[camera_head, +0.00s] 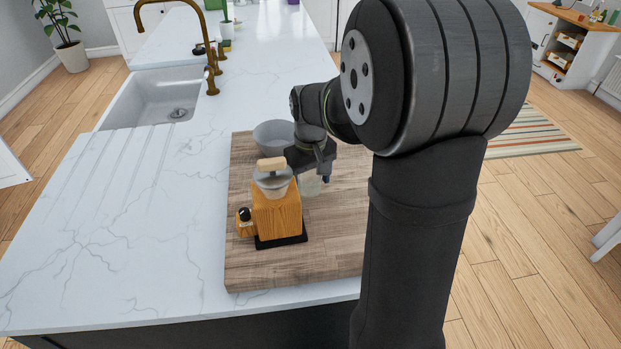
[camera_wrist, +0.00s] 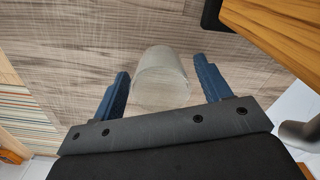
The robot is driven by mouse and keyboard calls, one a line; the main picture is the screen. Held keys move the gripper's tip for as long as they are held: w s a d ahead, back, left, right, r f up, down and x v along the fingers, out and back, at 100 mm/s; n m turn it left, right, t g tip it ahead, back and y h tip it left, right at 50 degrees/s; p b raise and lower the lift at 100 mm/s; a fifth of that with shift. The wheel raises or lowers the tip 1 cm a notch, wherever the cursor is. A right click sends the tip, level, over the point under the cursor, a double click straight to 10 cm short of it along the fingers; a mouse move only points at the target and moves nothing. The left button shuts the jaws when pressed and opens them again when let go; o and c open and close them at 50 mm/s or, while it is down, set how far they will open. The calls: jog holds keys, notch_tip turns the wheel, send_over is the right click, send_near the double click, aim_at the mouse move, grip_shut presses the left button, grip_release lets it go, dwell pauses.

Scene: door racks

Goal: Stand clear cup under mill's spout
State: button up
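The mill (camera_head: 277,212) has a wooden body, a pale hopper with a wooden bar on top and a black base. It stands upright on a wooden board (camera_head: 262,272). A small wooden part with a black knob (camera_head: 244,216) sticks out on its left; I cannot tell which part is the spout. The clear cup (camera_head: 310,187) is on the board just right of the mill. My gripper (camera_wrist: 161,68) is open, with one blue finger on each side of the cup (camera_wrist: 160,80) and gaps between. The mill's wooden side (camera_wrist: 285,35) shows at the upper right of the wrist view.
A grey bowl (camera_head: 273,136) sits on the board behind the mill. The white counter (camera_head: 170,240) is clear to the left, with a sink (camera_head: 160,100) and brass tap (camera_head: 210,75) beyond. The board's front part is free.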

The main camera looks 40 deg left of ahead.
jog(key=shift+o, duration=0.4)
notch_tip(320, 180, up, 12)
jog(key=shift+r, duration=0.2)
jog(key=shift+r, duration=0.1)
dwell(0.4)
notch_tip(320, 180, up, 7)
jog(key=n, duration=0.9)
jog(key=shift+f, duration=8.65)
